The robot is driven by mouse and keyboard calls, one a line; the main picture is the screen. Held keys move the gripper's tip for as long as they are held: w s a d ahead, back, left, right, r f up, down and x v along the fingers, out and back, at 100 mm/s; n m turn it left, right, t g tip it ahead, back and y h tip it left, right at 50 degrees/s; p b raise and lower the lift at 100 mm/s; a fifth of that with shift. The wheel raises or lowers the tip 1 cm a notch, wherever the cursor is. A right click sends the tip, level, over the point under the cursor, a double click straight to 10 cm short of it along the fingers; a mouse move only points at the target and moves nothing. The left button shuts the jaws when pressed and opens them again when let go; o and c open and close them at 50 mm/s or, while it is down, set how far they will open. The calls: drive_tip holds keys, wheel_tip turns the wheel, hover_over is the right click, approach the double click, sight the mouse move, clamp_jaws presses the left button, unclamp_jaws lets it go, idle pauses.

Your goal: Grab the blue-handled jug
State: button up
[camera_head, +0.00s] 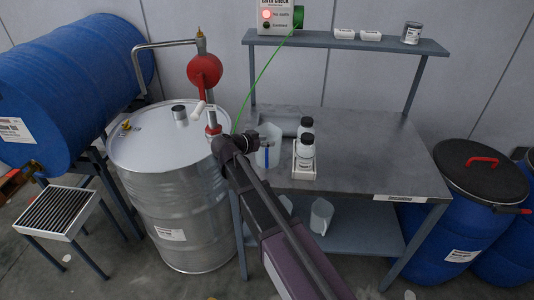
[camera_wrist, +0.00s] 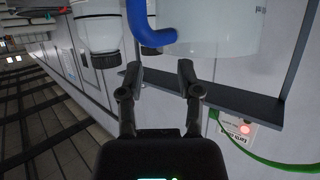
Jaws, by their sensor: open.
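The blue-handled jug (camera_head: 273,136) is a translucent vessel standing on the grey bench, left of two white bottles. Its blue handle (camera_head: 267,155) faces the front in the head view. In the wrist view the jug body (camera_wrist: 215,32) fills the top right and the curved blue handle (camera_wrist: 152,32) shows at the top centre. My gripper (camera_wrist: 158,74) is open and empty. The handle appears beyond the gap between its fingertips, apart from them. In the head view my gripper (camera_head: 248,142) is beside the jug on its left, and its fingers are hard to make out.
Two white bottles (camera_head: 306,143) with black caps stand close right of the jug, one in a small white tray (camera_head: 303,173). A steel drum (camera_head: 180,215) with a red-fitted pump is left. The bench's right half (camera_head: 375,150) is clear. A shelf (camera_head: 350,43) runs above.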

drive_tip(key=shift+w+d+f, duration=0.1)
drive_tip(key=shift+d, duration=0.05)
drive_tip(key=b+x, duration=0.1)
drive_tip(key=x, duration=0.3)
drive_tip(key=shift+f+b, duration=0.15)
drive_tip(key=shift+b, duration=0.25)
drive_tip(key=shift+w+d+f, duration=0.1)
drive_tip(key=shift+w+d, duration=0.25)
clamp_jaws()
